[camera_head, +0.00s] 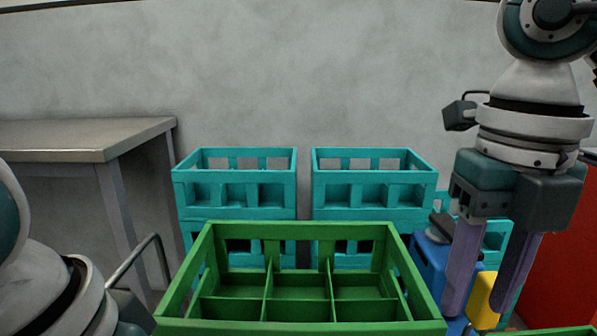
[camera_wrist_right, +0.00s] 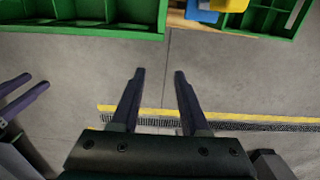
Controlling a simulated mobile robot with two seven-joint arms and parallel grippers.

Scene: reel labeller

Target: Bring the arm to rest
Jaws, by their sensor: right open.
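My right gripper (camera_head: 475,310) hangs on the right in the head view, its two purple fingers pointing down and apart. In the right wrist view the same gripper (camera_wrist_right: 159,72) is open, with only grey floor between its fingers. My left arm enters at the lower left of the head view, and its gripper is out of that picture. Two purple fingers of my left gripper (camera_wrist_right: 36,81) show at the left edge of the right wrist view, apart with nothing between them.
A green divided crate (camera_head: 300,230) stands in front, its visible compartments empty. Teal crates (camera_head: 235,195) are stacked behind it. A blue object (camera_head: 432,262) and a yellow one (camera_head: 484,298) are near my right fingers. A grey table (camera_head: 85,138) stands left; a red surface (camera_head: 562,265) is at right.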

